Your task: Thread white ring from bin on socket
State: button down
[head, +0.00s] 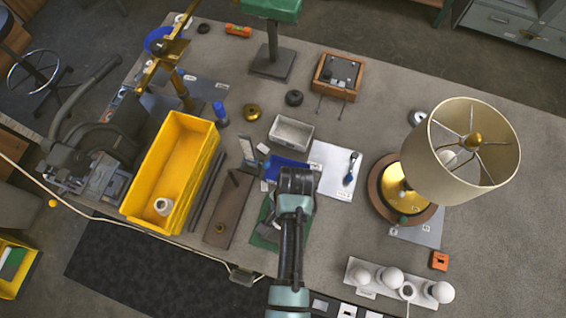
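A white ring-like part (163,206) sits inside the yellow bin (203,168), near its front end. A lamp with a cream shade (447,120) stands at the right on a round brass and wood base (394,181). A white part (450,158) shows inside the shade; I cannot tell whether it is the socket or a bulb. My gripper (298,181) is over the middle of the table, right of the bin and apart from it and the lamp. It is seen from above and its fingers are hidden, so I cannot tell whether it is open.
A strip with several white bulbs (389,276) lies at the front right. A small grey tray (291,133), a wooden box (337,77) and a green-topped stand (271,63) stand farther back. A dark machine (103,160) is left of the bin.

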jog(key=m, duration=0.6)
jog(key=shift+s+f+t, duration=0.3)
jog(key=shift+s, duration=0.05)
jog(key=shift+m, duration=0.4)
jog(key=shift+c, duration=2.2)
grip_release()
jog(key=shift+m, duration=0.4)
jog(key=o, duration=0.4)
jog(key=shift+w, duration=0.1)
jog(key=shift+o, duration=0.2)
jog(key=shift+w, duration=0.1)
jog(key=shift+r, duration=0.15)
